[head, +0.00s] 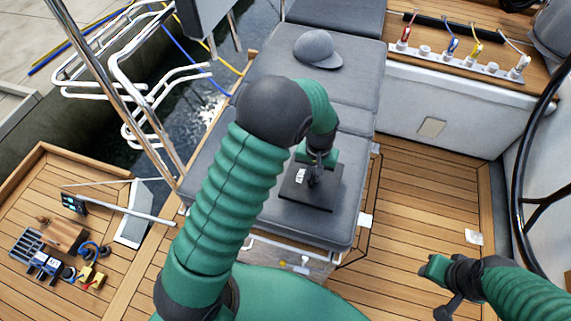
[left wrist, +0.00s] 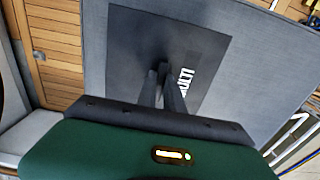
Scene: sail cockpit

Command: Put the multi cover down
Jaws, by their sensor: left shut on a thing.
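The multi cover (head: 314,195) is a dark flat square panel with white lettering, over the grey seat cushion (head: 345,225). In the left wrist view the multi cover (left wrist: 130,50) shows the letters "ULTI" beside my fingers. My left gripper (head: 316,178) is shut on the cover near its middle, and the fingers show in the left wrist view (left wrist: 163,80). The cover looks flat and close to the cushion; I cannot tell whether it touches. My right gripper (head: 445,312) is low at the right, away from the cover, and its jaws are unclear.
A grey cap (head: 317,48) lies on the cushion farther back. A wooden block (head: 63,234) and several small devices lie on the left deck. A panel with coloured lines and white clutches (head: 460,55) is at the back right. The wooden floor (head: 415,200) is mostly clear.

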